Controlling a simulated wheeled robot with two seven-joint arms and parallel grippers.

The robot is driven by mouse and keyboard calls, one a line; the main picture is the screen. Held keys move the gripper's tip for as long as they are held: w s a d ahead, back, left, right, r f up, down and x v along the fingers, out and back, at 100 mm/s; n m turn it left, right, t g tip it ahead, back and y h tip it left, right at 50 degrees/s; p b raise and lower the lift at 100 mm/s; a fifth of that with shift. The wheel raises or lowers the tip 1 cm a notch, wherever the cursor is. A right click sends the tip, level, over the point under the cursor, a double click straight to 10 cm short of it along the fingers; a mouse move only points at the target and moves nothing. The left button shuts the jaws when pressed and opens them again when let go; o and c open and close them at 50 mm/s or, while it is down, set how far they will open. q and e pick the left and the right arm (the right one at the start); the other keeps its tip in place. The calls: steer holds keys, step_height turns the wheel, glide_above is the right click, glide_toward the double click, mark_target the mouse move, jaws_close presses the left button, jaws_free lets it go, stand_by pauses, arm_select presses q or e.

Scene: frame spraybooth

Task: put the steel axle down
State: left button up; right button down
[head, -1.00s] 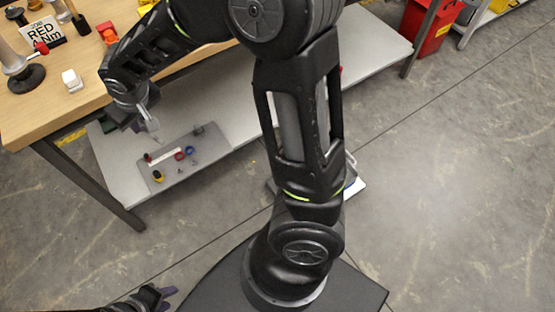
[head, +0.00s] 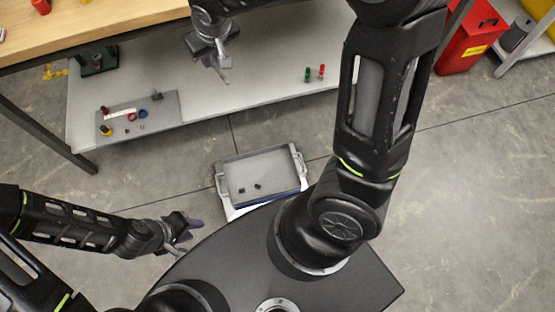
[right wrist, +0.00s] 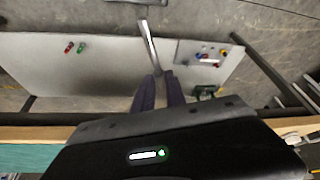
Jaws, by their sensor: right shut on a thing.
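The steel axle (right wrist: 149,45) is a thin grey bar held at one end between the dark purple fingers of my right gripper (right wrist: 157,88) in the right wrist view. In the head view, the axle (head: 226,77) hangs below my right gripper (head: 217,62), in front of the table edge and over the middle of the pale lower shelf (head: 270,85). It looks clear of the shelf, but its height is hard to judge. My left gripper (head: 188,230) is low at the left, its fingers apart and empty, beside the tote.
A grey mat (head: 165,105) with several small coloured parts lies on the shelf's left. Green and red pieces (head: 314,73) stand on the right. A grey tote (head: 262,170) with two small dark pieces is below. The shelf's middle is bare.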

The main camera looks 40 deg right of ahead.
steer(key=shift+s+d, duration=0.1)
steer(key=shift+d, duration=0.1)
arm_select(q)
steer(key=shift+s+d, duration=0.1)
steer(key=shift+d, duration=0.1)
